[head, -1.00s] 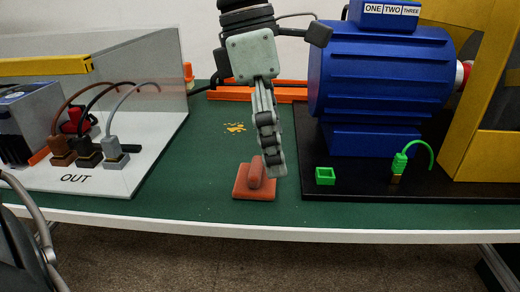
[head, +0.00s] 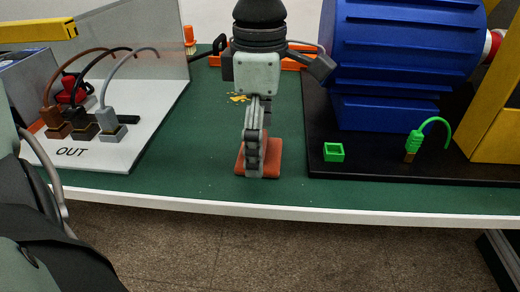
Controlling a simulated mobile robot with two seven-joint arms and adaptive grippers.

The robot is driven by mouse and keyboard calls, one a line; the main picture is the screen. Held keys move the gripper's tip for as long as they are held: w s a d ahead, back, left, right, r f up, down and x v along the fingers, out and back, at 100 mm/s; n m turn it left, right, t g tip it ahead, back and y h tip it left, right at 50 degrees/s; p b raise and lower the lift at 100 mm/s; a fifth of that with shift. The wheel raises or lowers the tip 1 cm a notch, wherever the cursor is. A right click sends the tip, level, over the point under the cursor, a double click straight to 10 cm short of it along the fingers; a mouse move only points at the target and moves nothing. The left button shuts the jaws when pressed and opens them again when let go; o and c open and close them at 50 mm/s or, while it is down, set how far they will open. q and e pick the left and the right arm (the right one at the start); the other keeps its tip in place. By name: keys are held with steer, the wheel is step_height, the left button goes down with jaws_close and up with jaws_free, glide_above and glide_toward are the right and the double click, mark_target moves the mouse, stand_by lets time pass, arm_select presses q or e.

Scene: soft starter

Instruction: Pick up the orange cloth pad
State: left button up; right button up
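The orange cloth pad (head: 271,158) lies on the green table top near its front edge, a flat block with a raised grip seen earlier. My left gripper (head: 254,172) points straight down over the pad's left part, in front of it in the head view. Its fingers are seen edge-on and hide the raised grip, so I cannot tell whether they are open, or whether they touch the pad. My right gripper is not in view.
A black base plate (head: 405,170) with a blue motor (head: 400,60), a green square holder (head: 334,152) and a green cabled plug (head: 414,142) stands to the right. A white "OUT" panel (head: 110,157) with several cabled plugs stands left. Green table (head: 190,150) around the pad is clear.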

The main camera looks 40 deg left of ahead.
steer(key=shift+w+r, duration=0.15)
arm_select(q)
steer(key=c, duration=0.5)
steer(key=shift+s, duration=0.1)
steer(key=c, duration=0.9)
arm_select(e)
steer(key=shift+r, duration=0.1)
arm_select(q)
steer(key=shift+f, duration=0.1)
